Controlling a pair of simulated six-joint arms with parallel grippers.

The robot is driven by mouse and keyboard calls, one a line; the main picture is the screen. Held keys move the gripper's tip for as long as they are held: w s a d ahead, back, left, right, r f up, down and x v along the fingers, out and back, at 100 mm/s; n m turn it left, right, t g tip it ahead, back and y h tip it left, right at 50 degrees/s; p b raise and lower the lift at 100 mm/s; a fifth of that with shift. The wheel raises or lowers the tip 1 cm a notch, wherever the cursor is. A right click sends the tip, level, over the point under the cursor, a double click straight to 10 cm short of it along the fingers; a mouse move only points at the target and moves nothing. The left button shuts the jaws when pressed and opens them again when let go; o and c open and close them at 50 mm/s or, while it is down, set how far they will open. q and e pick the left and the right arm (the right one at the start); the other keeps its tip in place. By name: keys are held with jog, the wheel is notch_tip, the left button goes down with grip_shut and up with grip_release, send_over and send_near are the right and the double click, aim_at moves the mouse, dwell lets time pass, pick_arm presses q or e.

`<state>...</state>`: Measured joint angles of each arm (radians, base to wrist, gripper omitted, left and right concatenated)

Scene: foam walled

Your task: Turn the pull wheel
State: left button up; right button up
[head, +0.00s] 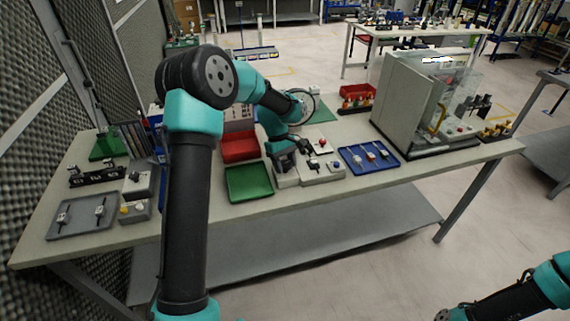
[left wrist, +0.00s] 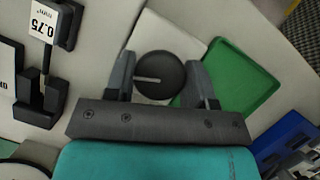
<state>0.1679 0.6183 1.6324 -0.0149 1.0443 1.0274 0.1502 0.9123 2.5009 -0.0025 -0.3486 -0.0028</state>
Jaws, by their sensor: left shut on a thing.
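The pull wheel (left wrist: 158,88) is a dark round knob with a light line across its face, in the middle of the left wrist view. Behind it is a pale box (left wrist: 182,40). My left gripper (left wrist: 160,76) is shut on the wheel, one finger on each side of its rim. In the head view, my left gripper (head: 284,160) points down over a pale box (head: 287,181) on the workbench, and the wheel is hidden by it. Only links of my right arm show, at the lower right of the head view; its gripper is out of frame.
A green tray (head: 248,185) lies left of the gripper, with a red bin (head: 239,149) behind it. To the right are another pale box (head: 322,170), a blue tray (head: 368,160) and a large grey, clear-walled case (head: 405,95). The bench's front edge is close.

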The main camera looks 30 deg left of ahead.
pick_arm(q)
jog(key=shift+c, duration=0.8)
jog(key=shift+m, duration=0.7)
jog(key=o, duration=0.9)
jog(key=shift+r, duration=0.1)
jog(key=v, duration=1.1)
jog(key=w+v, duration=0.1)
jog(key=v, duration=0.5)
jog(key=shift+d+r, duration=0.15)
jog(key=shift+d, duration=0.05)
